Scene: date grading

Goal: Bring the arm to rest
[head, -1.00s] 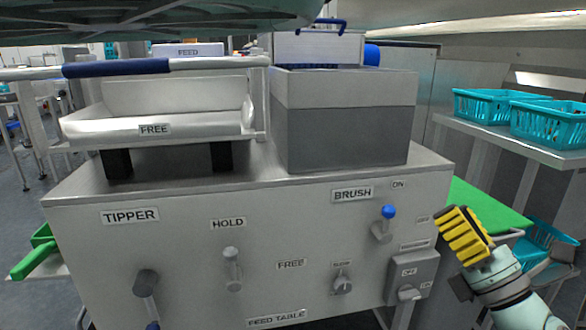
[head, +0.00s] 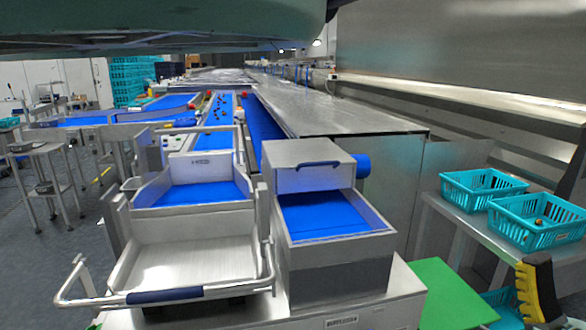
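My gripper (head: 533,288), with yellow and black fingers, is at the lower right of the head view, pointing upward. It stands in front of the side shelf, right of the green board (head: 447,297). I see no object in it, but it is seen from the side and whether the fingers are apart cannot be told. Most of my arm below it is out of the picture.
The feed machine has an empty metal tipper tray (head: 190,262) with a blue-gripped handle and a grey box (head: 335,262) with a blue inside. Two teal baskets (head: 483,190) (head: 538,221) stand on the right shelf; the nearer holds a few small dates. Blue conveyors (head: 215,125) run behind.

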